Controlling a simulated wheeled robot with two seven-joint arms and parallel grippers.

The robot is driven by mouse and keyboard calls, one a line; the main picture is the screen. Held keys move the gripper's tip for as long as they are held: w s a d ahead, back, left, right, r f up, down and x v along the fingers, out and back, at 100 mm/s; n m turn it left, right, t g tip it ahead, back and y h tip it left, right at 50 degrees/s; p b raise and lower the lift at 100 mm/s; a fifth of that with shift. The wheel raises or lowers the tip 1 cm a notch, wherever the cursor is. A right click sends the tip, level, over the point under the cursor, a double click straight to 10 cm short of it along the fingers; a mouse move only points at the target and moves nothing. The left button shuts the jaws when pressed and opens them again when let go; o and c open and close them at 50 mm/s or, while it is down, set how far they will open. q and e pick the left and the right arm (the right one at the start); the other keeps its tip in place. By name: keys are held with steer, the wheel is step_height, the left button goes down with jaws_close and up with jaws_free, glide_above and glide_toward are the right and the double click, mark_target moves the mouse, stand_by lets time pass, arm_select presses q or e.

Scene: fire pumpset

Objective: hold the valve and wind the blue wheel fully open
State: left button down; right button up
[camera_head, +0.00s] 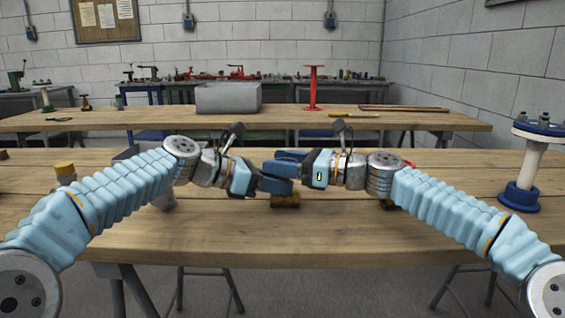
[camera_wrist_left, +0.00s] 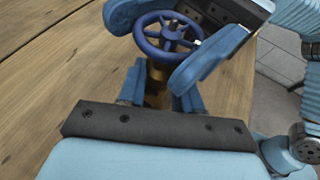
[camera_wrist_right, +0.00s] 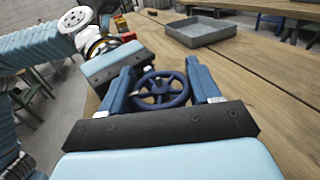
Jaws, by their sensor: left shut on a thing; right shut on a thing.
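The blue wheel (camera_wrist_left: 168,35) is a spoked handwheel on a brass valve (camera_wrist_left: 156,82). The wheel also shows in the right wrist view (camera_wrist_right: 147,91). In the head view the grippers hide the wheel, and only the brass lower part of the valve (camera_head: 285,201) shows. My left gripper (camera_head: 276,184) is shut on the valve body below the wheel. My right gripper (camera_head: 288,160) comes from the opposite side, a little higher, and is shut on the wheel, one finger on each side of its rim. The two grippers are very close together.
A blue-based flanged stand (camera_head: 519,197) is at the right of the wooden bench (camera_head: 420,230). A grey tray (camera_head: 228,97) and a red stand (camera_head: 313,90) are on the bench behind. The bench front is clear.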

stand_by(0.4)
steer(key=o, duration=0.8)
steer(key=v, duration=1.2)
steer(key=shift+w, duration=0.1)
